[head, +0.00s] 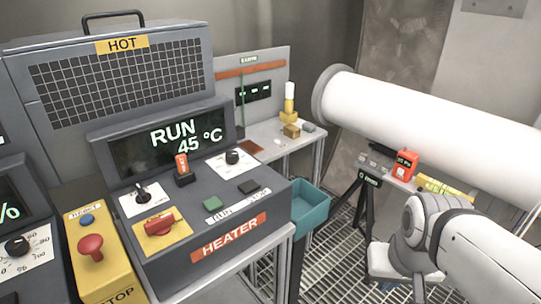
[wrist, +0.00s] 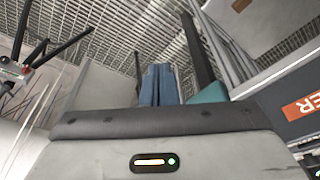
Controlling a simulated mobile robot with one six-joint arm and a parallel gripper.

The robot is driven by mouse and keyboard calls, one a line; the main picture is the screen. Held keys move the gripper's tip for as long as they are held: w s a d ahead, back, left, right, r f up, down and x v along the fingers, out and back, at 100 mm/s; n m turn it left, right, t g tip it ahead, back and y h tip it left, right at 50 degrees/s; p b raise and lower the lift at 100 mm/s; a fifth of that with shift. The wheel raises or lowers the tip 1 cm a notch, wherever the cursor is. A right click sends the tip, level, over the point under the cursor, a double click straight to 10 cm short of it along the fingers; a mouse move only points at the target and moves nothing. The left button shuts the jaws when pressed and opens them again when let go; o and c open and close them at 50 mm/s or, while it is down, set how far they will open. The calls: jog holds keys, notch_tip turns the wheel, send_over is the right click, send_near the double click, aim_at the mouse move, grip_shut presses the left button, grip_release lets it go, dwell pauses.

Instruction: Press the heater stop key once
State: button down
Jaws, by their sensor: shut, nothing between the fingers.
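The heater panel (head: 175,215) shows in the head view, its screen reading RUN 45 °C. On its sloped front are a green key (head: 214,203) and, to its right, a dark key (head: 249,187). The white labels below them are too small to read surely; the dark key seems to be the stop key. In the wrist view my gripper (wrist: 159,72) has its two blue fingers together, empty, pointing over the floor grating. The keys are not in the wrist view. In the head view my arm is at the lower right, well apart from the panel, and the fingertips are hidden.
A yellow box with a red mushroom button (head: 90,246) is at left. A teal bin (head: 311,207) hangs at the panel's right. A white pipe (head: 430,120) runs behind my arm.

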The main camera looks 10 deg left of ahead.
jog(key=w+a+r+n+t+y+p, duration=0.1)
jog(key=w+a+r+t+y+p, duration=0.2)
jog(key=w+a+r, duration=0.7)
notch_tip(320, 180, up, 5)
jog(key=n+y+p, duration=0.1)
jog(key=y+p, duration=0.2)
jog(key=y, duration=0.2)
send_over(251, 188)
jog(key=shift+w+r, duration=0.1)
jog(key=shift+r, duration=0.1)
jog(key=shift+f, duration=0.1)
notch_tip(251, 188, down, 8)
jog(key=b, duration=0.6)
jog(key=shift+r, duration=0.2)
jog(key=shift+f+b, duration=0.55)
jog(key=shift+b, duration=0.25)
jog(key=shift+f, duration=0.15)
jog(key=shift+f+b, duration=0.3)
jog(key=shift+b, duration=0.3)
